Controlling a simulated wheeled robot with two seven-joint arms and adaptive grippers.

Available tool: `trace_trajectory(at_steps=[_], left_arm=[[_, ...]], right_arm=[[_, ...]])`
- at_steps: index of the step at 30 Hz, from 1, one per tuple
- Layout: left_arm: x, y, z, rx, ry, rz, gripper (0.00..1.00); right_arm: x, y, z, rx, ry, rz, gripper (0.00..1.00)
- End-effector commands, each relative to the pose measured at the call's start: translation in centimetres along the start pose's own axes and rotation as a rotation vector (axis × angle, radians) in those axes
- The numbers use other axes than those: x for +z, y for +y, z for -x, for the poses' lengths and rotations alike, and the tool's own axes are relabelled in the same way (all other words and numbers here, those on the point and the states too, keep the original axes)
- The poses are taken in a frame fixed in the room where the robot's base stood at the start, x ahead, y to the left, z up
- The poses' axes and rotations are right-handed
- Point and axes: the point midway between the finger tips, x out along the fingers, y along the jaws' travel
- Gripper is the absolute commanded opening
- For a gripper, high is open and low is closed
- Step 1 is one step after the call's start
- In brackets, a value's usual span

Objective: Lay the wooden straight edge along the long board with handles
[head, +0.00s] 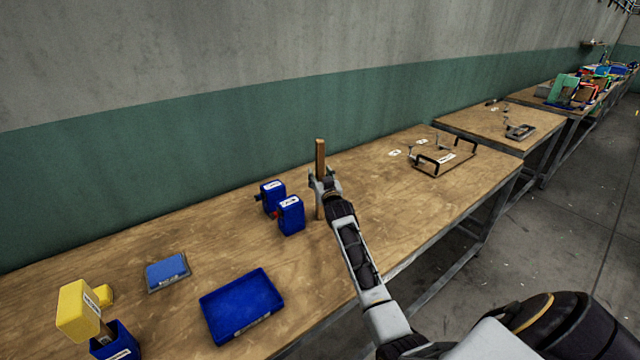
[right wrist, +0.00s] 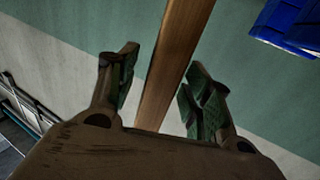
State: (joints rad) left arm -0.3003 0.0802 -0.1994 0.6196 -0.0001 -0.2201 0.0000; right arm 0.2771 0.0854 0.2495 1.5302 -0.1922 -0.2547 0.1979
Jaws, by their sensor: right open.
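The wooden straight edge (head: 320,157) looks upright over the table in the head view, its top against the green wall band. My right gripper (head: 323,184) is around it, and the straight edge also runs between the fingers in the right wrist view (right wrist: 175,60). The fingers (right wrist: 160,90) are open, with a gap on each side of the wood. Whether its lower end touches the table is hard to tell. The long board with black handles (head: 432,170) lies flat farther right on the same table. My left gripper is not in view.
Two blue containers (head: 291,216) stand just left of my right gripper. A blue tray (head: 241,306), a small blue flat block (head: 167,271) and a yellow-topped tool (head: 78,312) are nearer left. Bare tabletop (head: 385,210) lies between my gripper and the board. The wall runs behind.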

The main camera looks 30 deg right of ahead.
Motion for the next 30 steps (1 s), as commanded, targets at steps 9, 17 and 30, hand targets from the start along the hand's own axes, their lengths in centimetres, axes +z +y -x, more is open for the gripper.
trace_trajectory(at_steps=[9,17,30], left_arm=[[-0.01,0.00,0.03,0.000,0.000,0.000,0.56],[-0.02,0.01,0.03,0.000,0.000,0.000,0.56],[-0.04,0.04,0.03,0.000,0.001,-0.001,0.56]], right_arm=[[-0.04,-0.01,-0.34,0.000,0.001,0.000,0.50],[-0.03,-0.01,-0.32,0.000,0.001,0.000,0.50],[-0.11,-0.01,-0.32,0.000,0.002,0.000,0.00]])
